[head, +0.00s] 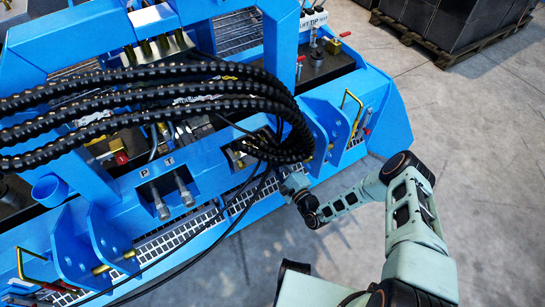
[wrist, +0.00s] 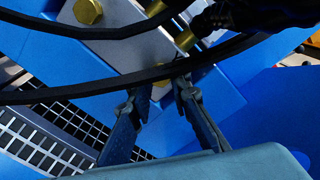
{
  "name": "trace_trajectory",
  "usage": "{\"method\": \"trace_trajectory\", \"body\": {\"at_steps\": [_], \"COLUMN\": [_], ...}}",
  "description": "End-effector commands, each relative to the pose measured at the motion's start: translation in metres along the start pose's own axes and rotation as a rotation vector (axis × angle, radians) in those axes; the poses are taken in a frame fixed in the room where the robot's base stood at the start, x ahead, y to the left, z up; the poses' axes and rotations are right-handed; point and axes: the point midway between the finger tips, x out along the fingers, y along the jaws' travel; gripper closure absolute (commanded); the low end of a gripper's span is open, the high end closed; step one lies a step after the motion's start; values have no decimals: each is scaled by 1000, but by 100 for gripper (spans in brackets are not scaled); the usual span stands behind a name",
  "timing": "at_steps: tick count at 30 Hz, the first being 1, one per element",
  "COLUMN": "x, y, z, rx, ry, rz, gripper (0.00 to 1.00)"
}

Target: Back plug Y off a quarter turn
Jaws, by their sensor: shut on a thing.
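My gripper shows in the wrist view (wrist: 157,93) with its two fingers closed around a small brass plug (wrist: 160,84) at the lower edge of a grey plate (wrist: 118,58). A black hose crosses in front and hides part of the plug and the fingertips. No letter is readable on it, so I cannot confirm from a label that it is plug Y. In the head view my gripper (head: 291,184) reaches the front of the blue frame (head: 215,165), beneath the hose bundle; the plug is hidden there.
Other brass fittings (wrist: 88,11) sit on the same plate. Thick black hoses (head: 230,90) arch over the frame, and thin ones hang close to my gripper. Two grey couplings (head: 160,204) stand at left under P and T. Floor (head: 440,120) at right is clear.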

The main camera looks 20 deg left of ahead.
Motion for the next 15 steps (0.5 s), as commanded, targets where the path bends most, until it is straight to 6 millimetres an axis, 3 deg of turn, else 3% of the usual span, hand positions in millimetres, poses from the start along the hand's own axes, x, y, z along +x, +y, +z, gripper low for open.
{"method": "trace_trajectory", "body": {"at_steps": [14, 15], "x": [1, 1], "y": [-1, -1], "z": [0, 0], "rx": [-12, -12], "ry": [0, 0], "rz": [-2, -2], "gripper": [100, 78]}}
